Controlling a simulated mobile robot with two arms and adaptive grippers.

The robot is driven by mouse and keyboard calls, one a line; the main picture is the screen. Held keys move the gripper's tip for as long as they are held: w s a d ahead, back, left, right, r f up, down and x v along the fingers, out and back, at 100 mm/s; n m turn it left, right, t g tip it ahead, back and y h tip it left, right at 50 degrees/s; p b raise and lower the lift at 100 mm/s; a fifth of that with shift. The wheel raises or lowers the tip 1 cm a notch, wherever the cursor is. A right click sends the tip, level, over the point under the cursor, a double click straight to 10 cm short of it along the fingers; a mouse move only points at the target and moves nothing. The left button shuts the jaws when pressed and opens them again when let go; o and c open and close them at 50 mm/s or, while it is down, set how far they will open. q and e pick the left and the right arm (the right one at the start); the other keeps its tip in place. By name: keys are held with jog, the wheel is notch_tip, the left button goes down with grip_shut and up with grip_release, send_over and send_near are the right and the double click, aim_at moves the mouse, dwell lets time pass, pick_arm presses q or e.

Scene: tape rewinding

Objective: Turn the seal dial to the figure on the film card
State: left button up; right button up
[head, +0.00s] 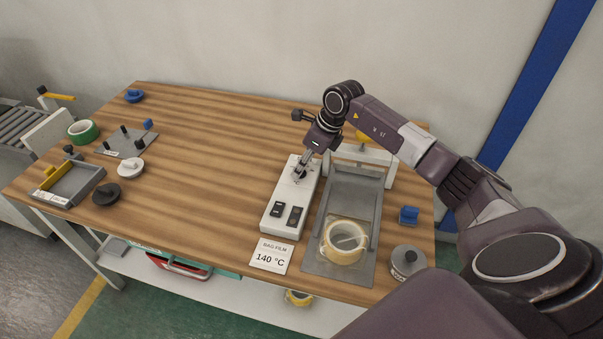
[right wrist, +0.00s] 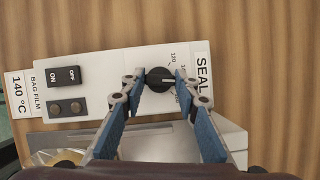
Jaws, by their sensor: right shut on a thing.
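The film card (head: 270,256) lies in front of the control box and reads "BAG FILM 140 °C"; it also shows in the right wrist view (right wrist: 18,95). The white sealer box (head: 284,222) carries the black seal dial (right wrist: 159,80) near its "SEAL" label. My right gripper (head: 299,174) is shut on the dial, with a blue-padded finger on each side of it. The dial's white pointer line points right in the right wrist view, toward the label. The figure 120 shows beside the dial; the other figures are partly hidden by a finger. My left gripper is out of view.
A sealer bed (head: 350,200) with a tape roll (head: 345,241) stands right of the box. A grey weight (head: 407,262) and blue block (head: 409,215) stand at the right. The middle of the table is clear.

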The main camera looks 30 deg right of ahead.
jog(key=n+g+y+b, duration=0.1)
jog(key=n+b, duration=0.1)
jog(key=n, duration=0.1)
jog(key=shift+w+d+f, duration=0.1)
jog(key=shift+f, duration=0.05)
jog(key=shift+n+b, duration=0.85)
jog(key=shift+n, duration=0.05)
jog(key=shift+g, duration=0.3)
jog(key=o, duration=1.1)
jog(key=shift+o, duration=0.2)
jog(key=v, duration=1.2)
jog(key=shift+d, duration=0.2)
